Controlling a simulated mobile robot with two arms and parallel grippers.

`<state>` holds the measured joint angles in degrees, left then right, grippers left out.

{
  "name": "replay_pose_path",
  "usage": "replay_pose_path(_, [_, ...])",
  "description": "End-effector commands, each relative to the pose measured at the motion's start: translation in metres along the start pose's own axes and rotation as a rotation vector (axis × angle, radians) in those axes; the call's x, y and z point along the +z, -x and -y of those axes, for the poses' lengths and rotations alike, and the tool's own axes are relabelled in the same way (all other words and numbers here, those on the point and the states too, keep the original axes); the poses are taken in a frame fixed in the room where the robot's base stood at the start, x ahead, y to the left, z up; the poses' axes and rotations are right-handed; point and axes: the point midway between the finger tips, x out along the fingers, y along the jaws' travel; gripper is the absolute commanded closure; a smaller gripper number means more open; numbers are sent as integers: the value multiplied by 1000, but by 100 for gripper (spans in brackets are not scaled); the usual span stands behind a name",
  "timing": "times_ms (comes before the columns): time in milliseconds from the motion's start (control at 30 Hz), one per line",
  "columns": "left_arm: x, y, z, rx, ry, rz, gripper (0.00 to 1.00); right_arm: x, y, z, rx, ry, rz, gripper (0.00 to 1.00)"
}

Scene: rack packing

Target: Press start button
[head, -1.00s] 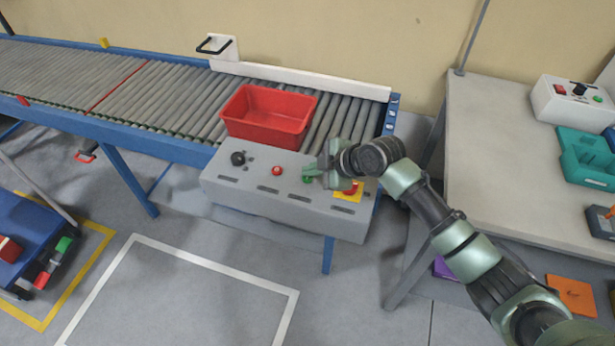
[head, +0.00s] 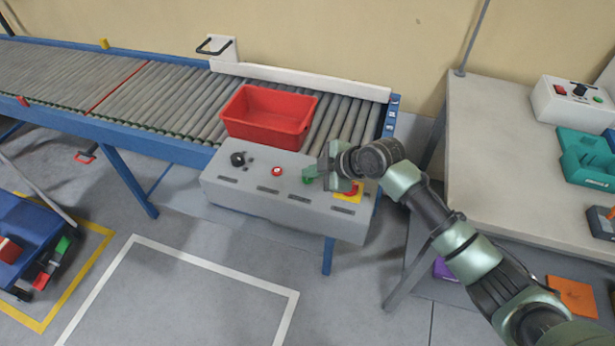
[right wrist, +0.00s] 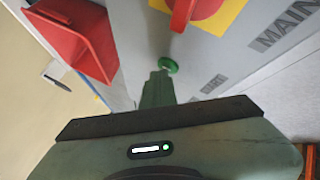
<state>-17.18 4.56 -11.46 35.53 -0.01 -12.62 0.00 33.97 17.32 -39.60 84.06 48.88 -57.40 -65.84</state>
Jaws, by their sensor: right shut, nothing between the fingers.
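The grey control panel (head: 255,195) stands at the front edge of the conveyor's right end. My left gripper is not in view.
A red button (head: 277,171) and a black knob (head: 237,159) sit left on the panel. A red bin (head: 268,117) rests on the rollers behind. A grey table (head: 490,150) stands right.

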Motion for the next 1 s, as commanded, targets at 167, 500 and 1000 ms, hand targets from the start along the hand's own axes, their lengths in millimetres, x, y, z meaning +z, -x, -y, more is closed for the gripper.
replay_pose_path(167, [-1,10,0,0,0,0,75,-5,8,-6,-1,1,1,100])
replay_pose_path(500, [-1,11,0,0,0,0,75,-6,10,-7,0,0,0,100])
replay_pose_path(1000, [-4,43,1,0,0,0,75,-26,36,-26,-1,0,0,100])
